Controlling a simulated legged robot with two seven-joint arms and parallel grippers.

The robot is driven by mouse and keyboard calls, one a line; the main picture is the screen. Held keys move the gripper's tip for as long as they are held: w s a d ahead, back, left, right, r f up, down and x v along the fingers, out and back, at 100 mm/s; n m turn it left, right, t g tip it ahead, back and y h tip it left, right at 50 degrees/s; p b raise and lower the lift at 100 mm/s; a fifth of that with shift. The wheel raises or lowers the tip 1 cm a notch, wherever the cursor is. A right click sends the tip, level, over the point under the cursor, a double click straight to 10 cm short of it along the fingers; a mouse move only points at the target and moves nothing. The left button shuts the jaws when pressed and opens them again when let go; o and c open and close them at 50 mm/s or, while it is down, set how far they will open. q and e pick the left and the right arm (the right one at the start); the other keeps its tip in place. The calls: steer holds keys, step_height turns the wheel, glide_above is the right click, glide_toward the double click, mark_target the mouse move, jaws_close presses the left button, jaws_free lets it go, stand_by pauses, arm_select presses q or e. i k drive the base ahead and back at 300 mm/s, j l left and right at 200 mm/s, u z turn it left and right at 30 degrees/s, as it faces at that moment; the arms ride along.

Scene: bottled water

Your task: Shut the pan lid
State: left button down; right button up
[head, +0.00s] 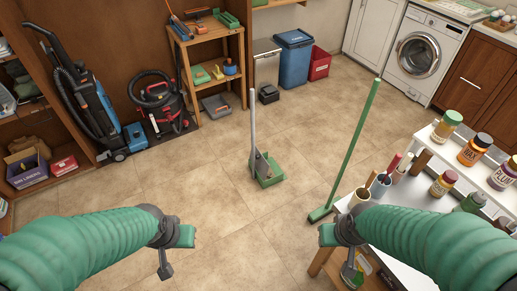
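A long-handled dustpan stands on the tiled floor in the middle of the head view. It has a green pan (270,179), a grey upright handle (252,118) and a grey plate-like part (259,165) tilted up at the pan, perhaps its lid. The exact angle of that part is too small to tell. My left gripper (176,252) is in the near left, apart from the pan, with its fingers spread and empty. My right gripper (337,252) is in the near right, also apart from the pan, spread and empty.
A green broom (353,150) stands upright right of the pan. A white shelf unit (412,192) with jars and cups is at the near right. Vacuums (160,105), a wooden shelf (207,45) and a blue bin (293,60) line the back. Floor around the pan is clear.

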mark_target(263, 167)
steer(key=i+j+z, duration=0.15)
steer(key=i, duration=0.35)
steer(key=i+j+z, duration=0.2)
steer(key=i, duration=0.3)
steer(key=i+j+z, duration=0.15)
steer(key=i, duration=0.3)
steer(key=i+j+z, duration=0.2)
steer(key=i+j, duration=0.2)
steer(key=i+z, duration=0.1)
steer(key=z, duration=0.45)
